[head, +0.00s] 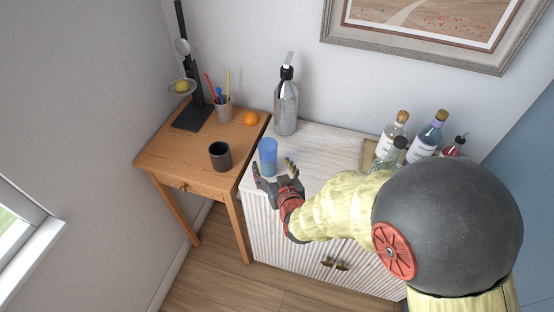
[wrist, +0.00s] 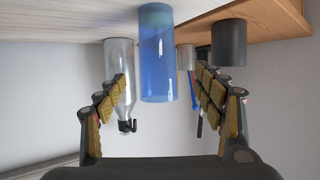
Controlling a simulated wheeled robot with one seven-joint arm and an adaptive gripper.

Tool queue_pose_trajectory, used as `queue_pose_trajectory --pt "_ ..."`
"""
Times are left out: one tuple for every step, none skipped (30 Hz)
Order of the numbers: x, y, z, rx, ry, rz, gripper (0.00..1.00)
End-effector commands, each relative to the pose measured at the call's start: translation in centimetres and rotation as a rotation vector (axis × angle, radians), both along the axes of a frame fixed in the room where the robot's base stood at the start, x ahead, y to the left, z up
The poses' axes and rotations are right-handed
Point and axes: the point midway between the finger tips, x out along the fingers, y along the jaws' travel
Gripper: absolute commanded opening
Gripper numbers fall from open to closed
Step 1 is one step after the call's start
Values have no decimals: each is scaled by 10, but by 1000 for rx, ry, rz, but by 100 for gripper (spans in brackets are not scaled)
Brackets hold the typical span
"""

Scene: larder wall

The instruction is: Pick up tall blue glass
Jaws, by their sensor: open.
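The tall blue glass (head: 268,157) stands upright on the left end of the white cabinet top in the head view. In the wrist view the blue glass (wrist: 157,62) appears upside down, between the two fingers and farther off than their tips. My gripper (head: 274,175) is open, in front of the glass on the near side, with its fingers pointing toward it. In the wrist view the open fingers of my gripper (wrist: 160,85) spread to either side with nothing held. I cannot tell the exact gap between fingertips and glass.
A silver bottle (head: 286,105) stands behind the glass. A dark cup (head: 220,156), an orange (head: 250,118) and a pencil holder (head: 223,109) are on the wooden table (head: 180,153) at left. Several bottles stand on a tray (head: 369,152) at right. The cabinet top (head: 325,150) between is clear.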

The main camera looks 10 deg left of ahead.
Motion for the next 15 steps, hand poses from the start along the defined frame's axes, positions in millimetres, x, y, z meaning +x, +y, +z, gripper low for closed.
queue_pose_trajectory --pt "1 3 -2 1 -4 3 69" --pt "3 4 -3 2 -6 3 69" --pt "6 6 -4 3 -8 2 69" --pt "9 7 -5 2 -7 2 69" --pt "12 8 -7 2 -7 2 69" --pt "16 10 -8 3 -6 1 69" --pt "18 11 -9 3 -6 1 69" --pt "20 12 -10 3 -6 1 69" --pt "23 13 -12 2 -6 1 69" --pt "26 14 -13 2 -5 0 69" --pt "29 15 -15 2 -6 0 69" --pt "34 17 -17 3 -5 -1 69" --pt "37 18 -20 2 -5 -1 69" --pt "41 20 -22 2 -5 -1 69" --pt "47 22 -24 3 -5 -1 69"
